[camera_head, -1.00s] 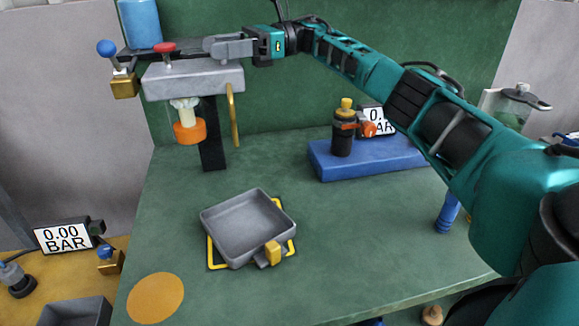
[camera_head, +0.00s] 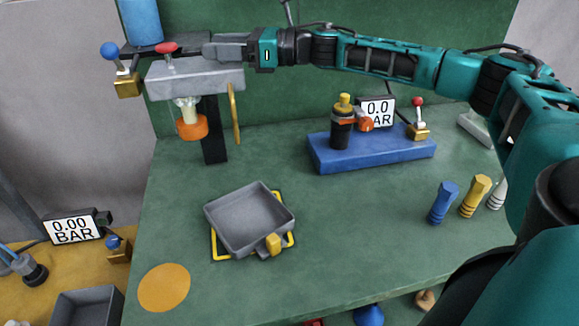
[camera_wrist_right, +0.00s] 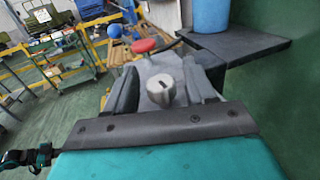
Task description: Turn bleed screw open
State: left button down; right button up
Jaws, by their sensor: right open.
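The grey block (camera_head: 195,82) on the black post carries a red knob (camera_head: 167,47) on top. In the right wrist view a grey screw head with a dark slot (camera_wrist_right: 161,91), which looks like the bleed screw, stands between the fingers of my right gripper (camera_wrist_right: 166,74). A finger is on each side of it; contact cannot be told. In the head view my right gripper (camera_head: 210,48) lies level above the block, right of the red knob, and hides the screw. It is open. My left gripper is not in view.
A grey tray (camera_head: 222,214) sits on the green table below. Tool handles (camera_head: 443,202) stand at right. A blue-ball lever (camera_head: 110,51) and a blue cylinder (camera_head: 141,22) are near the block.

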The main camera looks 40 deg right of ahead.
jog(key=m+t+h+p, duration=0.1)
jog(key=m+t+h, duration=0.1)
jog(key=h, duration=0.1)
jog(key=shift+a+m+t, duration=0.1)
jog(key=shift+m+t, duration=0.2)
jog(key=shift+t, duration=0.1)
jog(key=shift+m+t+h, duration=0.6)
jog(key=shift+m+h, duration=0.2)
jog(key=shift+h, duration=0.4)
jog(key=shift+m, duration=0.3)
jog(key=shift+m+t+h, duration=0.5)
jog(key=shift+h, duration=0.6)
jog(key=shift+m+t+h, duration=0.3)
jog(key=shift+m+h, duration=0.7)
jog(key=shift+h, duration=0.5)
jog(key=shift+m+h, duration=1.3)
jog(key=shift+h, duration=0.8)
jog(key=shift+m+h, duration=0.8)
jog(key=shift+h, duration=0.4)
